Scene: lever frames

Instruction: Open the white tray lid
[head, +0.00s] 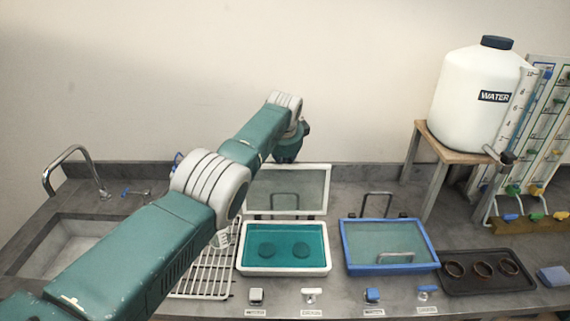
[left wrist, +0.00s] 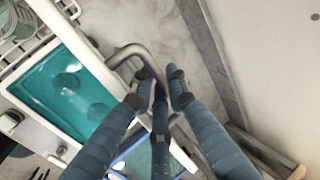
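The white tray (head: 241,268) stands on the counter in the head view, holding teal liquid with two round dark shapes under it. Its glass lid (head: 310,190) stands raised at the tray's back edge, so the tray is uncovered. The tray also shows at the left of the left wrist view (left wrist: 50,133). My left arm reaches over to behind the lid; its fingers are hidden in the head view. In the left wrist view my left gripper (left wrist: 161,82) has fingertips close together beside a curved grey bar (left wrist: 133,50). I cannot tell whether they grip it. My right gripper is out of view.
A blue tray (head: 432,263) with its lid down stands to the right. A dark tray (head: 490,286) with brown rings lies beyond it. A wire rack (head: 200,280) and sink (head: 65,245) are left. A water tank (head: 470,100) stands on a wooden stand.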

